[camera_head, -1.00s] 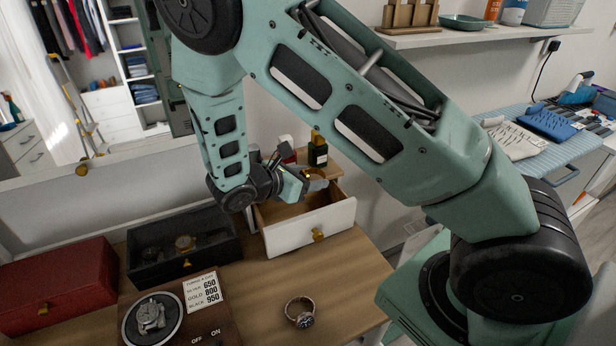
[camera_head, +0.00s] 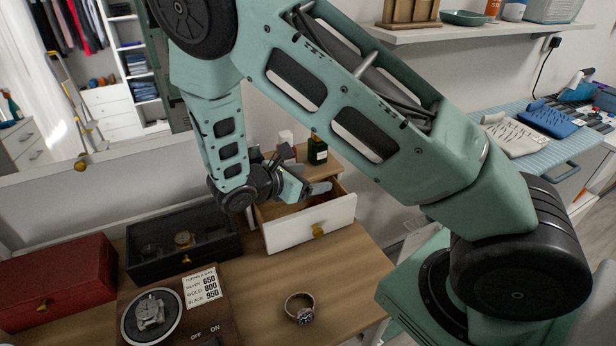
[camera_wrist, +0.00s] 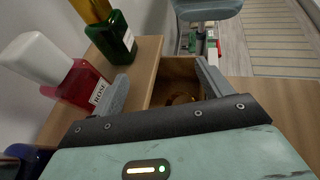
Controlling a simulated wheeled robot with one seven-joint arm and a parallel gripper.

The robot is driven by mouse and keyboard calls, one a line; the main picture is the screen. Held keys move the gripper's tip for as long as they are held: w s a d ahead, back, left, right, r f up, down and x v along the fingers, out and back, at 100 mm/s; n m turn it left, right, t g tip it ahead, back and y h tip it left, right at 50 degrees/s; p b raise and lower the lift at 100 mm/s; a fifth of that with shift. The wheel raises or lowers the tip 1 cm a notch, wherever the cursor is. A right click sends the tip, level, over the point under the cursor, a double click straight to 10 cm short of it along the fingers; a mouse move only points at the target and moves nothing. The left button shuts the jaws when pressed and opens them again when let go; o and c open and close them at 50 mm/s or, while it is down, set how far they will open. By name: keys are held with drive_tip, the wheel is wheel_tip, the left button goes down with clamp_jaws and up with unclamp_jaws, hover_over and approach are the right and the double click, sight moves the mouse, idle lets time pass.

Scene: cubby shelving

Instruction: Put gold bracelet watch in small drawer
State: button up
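The small drawer (camera_head: 310,228), with a white front and gold knob, stands pulled open on the wooden table. My gripper (camera_head: 303,178) is over the drawer with its fingers spread. In the wrist view the gripper (camera_wrist: 162,76) shows a clear gap between its fingers, with nothing held. A gold bracelet watch (camera_wrist: 181,98) appears as a dim golden ring inside the drawer (camera_wrist: 168,70), below the fingers. In the head view the drawer front and my gripper hide it.
A steel watch (camera_head: 300,308) lies on the table front. A green bottle (camera_wrist: 110,35) and red bottle (camera_wrist: 78,84) stand close beside my gripper.

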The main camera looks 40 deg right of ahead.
drive_tip(key=w+r+b+v, duration=0.1)
drive_tip(key=v, duration=1.1)
drive_tip(key=s+a+r+m+y, duration=0.2)
drive_tip(key=s+a+m+y, duration=0.1)
drive_tip(key=s, duration=0.4)
drive_tip(key=s+a+r+m+y, duration=0.2)
drive_tip(key=s+a+m+y, duration=0.2)
drive_tip(key=s+y, duration=0.2)
drive_tip(key=s+a+r+m+g+y, duration=0.1)
drive_tip(key=s+a+m+y, duration=0.3)
drive_tip(key=s, duration=0.6)
drive_tip(key=shift+r+y, duration=0.5)
drive_tip(key=shift+r, duration=0.15)
drive_tip(key=shift+s, duration=0.15)
drive_tip(key=shift+c, duration=0.4)
